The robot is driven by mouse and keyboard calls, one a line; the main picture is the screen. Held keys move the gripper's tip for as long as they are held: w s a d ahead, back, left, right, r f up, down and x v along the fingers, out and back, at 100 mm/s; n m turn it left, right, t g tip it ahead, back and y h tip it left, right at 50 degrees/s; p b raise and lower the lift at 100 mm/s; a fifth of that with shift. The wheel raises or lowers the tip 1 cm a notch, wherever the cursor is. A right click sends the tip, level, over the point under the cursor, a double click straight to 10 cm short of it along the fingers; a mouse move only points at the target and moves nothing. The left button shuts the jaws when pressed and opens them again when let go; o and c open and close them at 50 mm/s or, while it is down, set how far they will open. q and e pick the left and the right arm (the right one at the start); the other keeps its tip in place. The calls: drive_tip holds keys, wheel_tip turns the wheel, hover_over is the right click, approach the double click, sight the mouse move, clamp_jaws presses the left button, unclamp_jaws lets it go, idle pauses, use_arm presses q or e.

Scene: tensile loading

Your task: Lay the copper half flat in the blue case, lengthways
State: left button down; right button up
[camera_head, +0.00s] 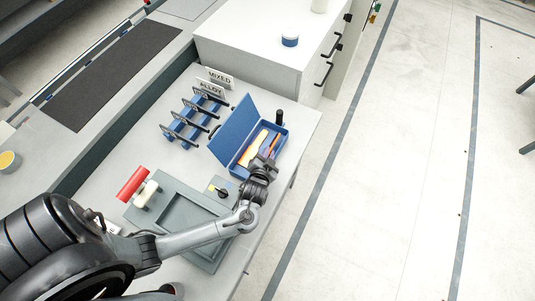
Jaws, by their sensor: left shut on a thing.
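The blue case (241,157) stands open on the bench with its lid (233,127) raised on the left side. A pale orange flat piece (253,142) lies inside it. A darker, copper-coloured narrow piece, the copper half (271,143), shows at the case's right side, just beyond my left gripper (267,158). My left gripper is over the case's near right end, shut on the copper half; its fingers hide the near end. I cannot tell whether the copper half touches the case floor. My right gripper is not in view.
A black cylinder (279,117) stands behind the case. A grey tray (175,205), a red-handled thing (131,184) and a small switch box (217,188) are nearer.

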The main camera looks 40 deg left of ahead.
use_arm(q)
drive_tip(key=c, duration=1.2)
unclamp_jaws()
drive_tip(key=shift+s+a+f+g, duration=0.1)
drive_tip(key=shift+s+f+g, duration=0.1)
drive_tip(key=shift+f, duration=0.3)
drive_tip(key=shift+s+a+f+g, duration=0.1)
drive_tip(key=shift+s+f, duration=0.1)
drive_tip(key=shift+f, duration=0.25)
drive_tip(key=shift+o, duration=0.2)
drive_tip(key=shift+d+r, duration=0.1)
drive_tip(key=shift+r, duration=0.1)
drive_tip(key=shift+o, duration=0.3)
drive_tip(key=shift+s+d+r+p, duration=0.15)
drive_tip(key=shift+r+p, duration=0.2)
drive_tip(key=shift+p, duration=0.2)
drive_tip(key=shift+s+d+r+p, duration=0.15)
drive_tip(key=shift+r+p, duration=0.15)
drive_tip(key=shift+p, duration=0.25)
drive_tip(key=p+v, duration=0.8)
drive_tip(key=v, duration=0.2)
wheel_tip(320, 180, up, 11)
drive_tip(key=p, duration=1.1)
drive_tip(key=shift+s+d+f, duration=0.2)
drive_tip(key=shift+s, duration=0.1)
